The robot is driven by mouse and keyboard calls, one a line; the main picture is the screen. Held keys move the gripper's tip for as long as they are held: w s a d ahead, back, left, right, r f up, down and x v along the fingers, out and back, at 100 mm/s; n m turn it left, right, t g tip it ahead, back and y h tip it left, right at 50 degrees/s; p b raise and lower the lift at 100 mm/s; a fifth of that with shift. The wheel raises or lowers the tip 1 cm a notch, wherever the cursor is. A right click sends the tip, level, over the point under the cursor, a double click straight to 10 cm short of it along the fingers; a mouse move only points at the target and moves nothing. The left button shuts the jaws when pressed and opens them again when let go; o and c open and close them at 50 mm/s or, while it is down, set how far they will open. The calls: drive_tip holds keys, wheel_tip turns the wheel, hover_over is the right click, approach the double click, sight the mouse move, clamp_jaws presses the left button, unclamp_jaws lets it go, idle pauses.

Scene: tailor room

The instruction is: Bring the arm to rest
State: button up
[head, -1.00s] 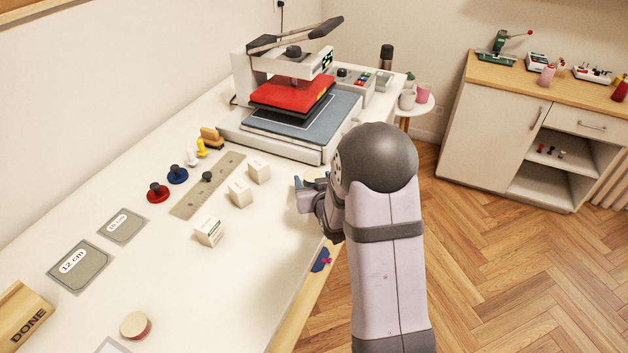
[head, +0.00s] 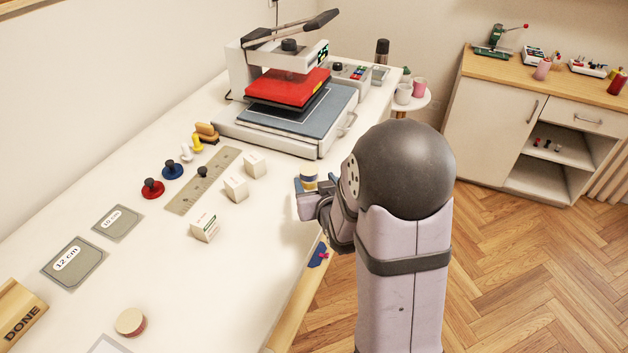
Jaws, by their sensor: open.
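My arm (head: 400,260) rises at the right of centre, its large dark rounded joint in front of the table's right edge. My gripper (head: 303,187) is partly hidden behind that joint. It is open over the right part of the white table (head: 150,275).
A heat press (head: 295,105) with a red plate stands at the back of the table. Several white boxes (head: 236,189), a ruler (head: 203,180), red and blue knobs (head: 153,188), grey templates (head: 75,264) and a DONE block (head: 18,312) lie to the left.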

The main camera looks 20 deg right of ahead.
drive_tip(key=shift+s, duration=0.15)
idle(0.3)
drive_tip(key=s+d+f+n+g+p, duration=0.2)
drive_tip(key=s+d+f+n+g, duration=0.25)
drive_tip(key=s, duration=0.35)
drive_tip(key=s+a+r+m+g+y+p, duration=0.1)
drive_tip(key=s+a+m+g+y, duration=0.1)
drive_tip(key=s+a+g, duration=0.7)
drive_tip(key=s+a, duration=0.5)
drive_tip(key=s, duration=0.4)
drive_tip(key=shift+r+m, duration=0.25)
drive_tip(key=shift+m, duration=0.1)
